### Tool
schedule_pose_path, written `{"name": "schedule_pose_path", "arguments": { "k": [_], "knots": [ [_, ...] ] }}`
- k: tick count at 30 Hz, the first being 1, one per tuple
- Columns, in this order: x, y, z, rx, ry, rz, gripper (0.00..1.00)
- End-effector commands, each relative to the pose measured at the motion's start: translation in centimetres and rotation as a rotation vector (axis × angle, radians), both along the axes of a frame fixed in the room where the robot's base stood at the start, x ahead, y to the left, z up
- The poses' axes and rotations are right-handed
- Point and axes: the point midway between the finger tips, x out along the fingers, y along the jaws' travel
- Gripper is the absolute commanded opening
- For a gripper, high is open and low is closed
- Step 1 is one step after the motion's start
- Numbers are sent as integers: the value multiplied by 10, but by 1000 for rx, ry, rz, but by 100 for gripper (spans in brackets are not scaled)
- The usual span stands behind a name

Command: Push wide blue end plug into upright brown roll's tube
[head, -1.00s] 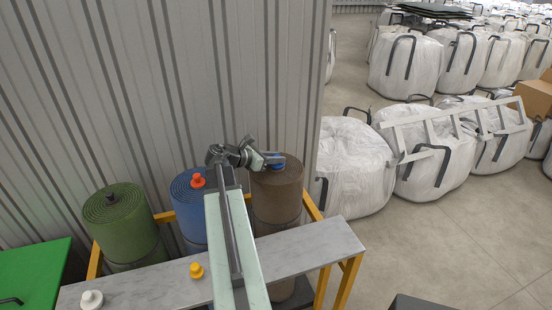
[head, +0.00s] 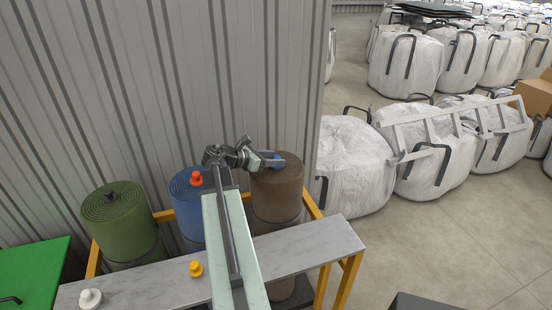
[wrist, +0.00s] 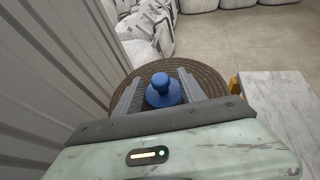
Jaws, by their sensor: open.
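The upright brown roll (head: 277,195) stands at the right end of the row of rolls, and its coiled top (wrist: 204,79) shows in the wrist view. The wide blue end plug (wrist: 163,90) sits upright at the middle of that top, knob up; how deep it is in the tube cannot be told. In the head view the plug (head: 279,161) is partly hidden by my gripper. My gripper (wrist: 158,76) is open, with one finger on each side of the plug and gaps between. The tube's mouth is hidden under the plug.
A blue roll (head: 188,213) with an orange plug (head: 196,179) and a green roll (head: 122,230) stand to the left. A pale bench (head: 310,247) in front carries a yellow plug (head: 196,269) and a white plug (head: 90,298). A ribbed wall (head: 200,80) rises close behind.

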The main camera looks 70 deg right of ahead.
Motion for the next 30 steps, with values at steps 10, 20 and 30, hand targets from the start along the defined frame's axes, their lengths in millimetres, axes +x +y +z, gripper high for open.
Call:
{"name": "schedule_pose_path", "arguments": {
  "k": [10,20,30],
  "knots": [
    [33,47,27,0,0,1,47],
    [35,52,26,0,0,-1,47],
    [35,51,26,0,1,-2,47]
  ]
}}
